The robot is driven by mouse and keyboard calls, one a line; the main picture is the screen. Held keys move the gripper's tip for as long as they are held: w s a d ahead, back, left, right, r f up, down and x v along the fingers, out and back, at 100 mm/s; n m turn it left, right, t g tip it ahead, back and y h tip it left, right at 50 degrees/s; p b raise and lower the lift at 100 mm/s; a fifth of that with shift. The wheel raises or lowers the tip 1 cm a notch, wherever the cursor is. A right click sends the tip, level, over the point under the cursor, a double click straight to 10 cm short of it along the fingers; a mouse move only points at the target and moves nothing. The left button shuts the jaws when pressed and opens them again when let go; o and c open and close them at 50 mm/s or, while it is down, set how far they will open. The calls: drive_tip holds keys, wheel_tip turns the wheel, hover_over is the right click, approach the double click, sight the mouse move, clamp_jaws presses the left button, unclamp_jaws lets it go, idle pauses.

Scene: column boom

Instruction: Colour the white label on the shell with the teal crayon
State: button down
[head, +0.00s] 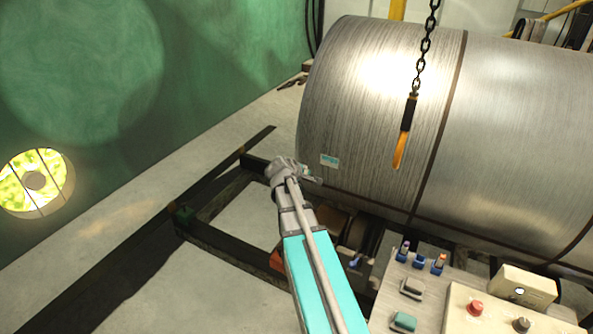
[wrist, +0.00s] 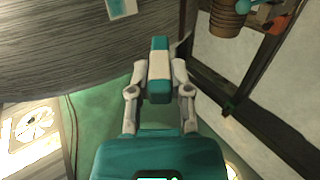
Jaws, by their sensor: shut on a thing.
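The shell (head: 375,110) is a large brushed-metal cylinder lying on its side; it also fills the upper left of the wrist view (wrist: 60,50). Its small label (head: 329,161) has teal over part of its white face and shows at the top edge of the wrist view (wrist: 122,8). My gripper (head: 303,173) is beside the shell, just below and left of the label. In the wrist view it is shut on the teal-and-white crayon (wrist: 159,66). The crayon looks apart from the label, but I cannot tell whether its tip touches the shell.
A chain (head: 424,45) with an orange-ended piece (head: 399,150) hangs before the shell, right of the label. A control panel (head: 460,305) with buttons and several small coloured pieces stands at the lower right. Dark floor rails (head: 235,240) run below. The left floor is mostly clear.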

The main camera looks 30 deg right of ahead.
drive_tip(key=shift+w, duration=0.1)
idle(0.6)
drive_tip(key=w+d+f+b, duration=0.1)
drive_tip(key=w+d+b, duration=0.1)
drive_tip(key=d, duration=0.4)
drive_tip(key=shift+w+f, duration=0.3)
drive_tip(key=shift+w, duration=0.5)
drive_tip(key=shift+w+d, duration=0.25)
drive_tip(key=shift+d, duration=0.2)
drive_tip(key=shift+w+d, duration=0.2)
drive_tip(key=shift+d, duration=0.25)
idle(0.8)
drive_tip(key=s, duration=0.1)
drive_tip(key=s+d, duration=0.2)
drive_tip(key=shift+s+r, duration=0.1)
drive_tip(key=shift+s, duration=0.3)
idle(0.4)
drive_tip(key=shift+s, duration=0.1)
drive_tip(key=shift+s+d, duration=0.6)
drive_tip(key=shift+s, duration=0.3)
drive_tip(key=shift+s+d, duration=0.55)
drive_tip(key=shift+s, duration=0.3)
